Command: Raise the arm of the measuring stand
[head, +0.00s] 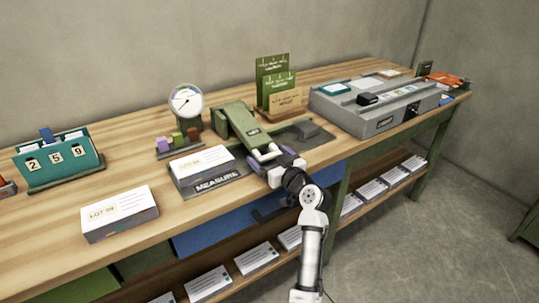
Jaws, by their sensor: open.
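The measuring stand has a dark base plate marked MEASURE (217,184) and a round white dial gauge (186,101) on a post at its back. A green arm (236,118) slopes down toward the bench front, to the right of the dial; I take it as the stand's arm. A white card block (203,162) lies on the plate, left of this arm. My gripper (264,152) is open at the low front end of the green arm. Its fingers hide that end, so I cannot tell whether they touch it.
A second card block (119,212) lies at the front left, near a teal number counter (59,161). Small coloured blocks (178,140) stand by the dial. A green card rack (277,83) and a grey machine (372,108) stand to the right. A lower shelf holds several card stacks.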

